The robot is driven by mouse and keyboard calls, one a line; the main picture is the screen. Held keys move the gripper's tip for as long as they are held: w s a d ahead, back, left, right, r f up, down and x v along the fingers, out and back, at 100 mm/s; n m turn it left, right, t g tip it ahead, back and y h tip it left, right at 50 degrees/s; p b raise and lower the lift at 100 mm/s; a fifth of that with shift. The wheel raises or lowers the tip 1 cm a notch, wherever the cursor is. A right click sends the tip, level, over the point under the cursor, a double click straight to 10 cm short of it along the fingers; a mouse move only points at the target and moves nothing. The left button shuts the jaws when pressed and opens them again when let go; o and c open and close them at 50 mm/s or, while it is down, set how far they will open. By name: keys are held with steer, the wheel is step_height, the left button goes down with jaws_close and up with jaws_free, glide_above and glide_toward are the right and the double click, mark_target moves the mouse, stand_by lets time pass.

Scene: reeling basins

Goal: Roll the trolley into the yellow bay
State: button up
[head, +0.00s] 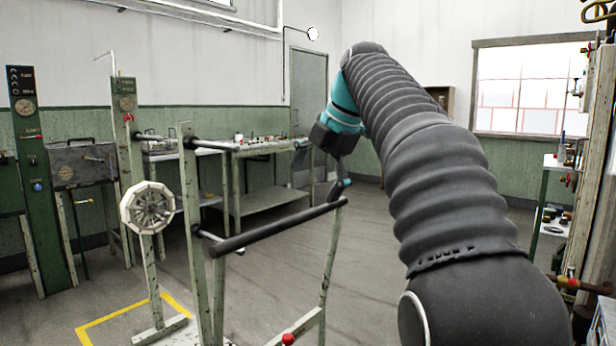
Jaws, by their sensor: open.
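The trolley (191,232) is a worn pale-green frame with dark horizontal bars, standing upright in front of me. Its nearest dark bar (275,230) slopes up to the right, to a thin post. My gripper (337,190) is open at the right end of this bar, pointing down. I cannot tell whether its fingers touch or straddle the bar. The yellow bay (105,313) is a yellow outline on the floor at lower left. Part of its outline is hidden behind posts and feet or cut off by the picture's edge.
A pale spoked reel (148,207) on a post stands left of the trolley, by the bay. A metal bench (268,207) stands behind. A green gauge column (40,190) is at far left. Shelving (553,192) and pipes line the right. Open grey floor (375,235) lies behind my arm.

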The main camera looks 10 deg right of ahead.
mark_target(294, 217)
steer(key=shift+n, duration=0.4)
steer(key=b+x, duration=0.2)
steer(key=x, duration=0.2)
steer(key=b+x, duration=0.2)
steer(key=x, duration=0.2)
steer(key=b+x, duration=0.2)
steer(key=x, duration=0.2)
steer(key=shift+w+a, duration=0.1)
steer(key=shift+w, duration=0.3)
jaws_close()
stand_by(0.7)
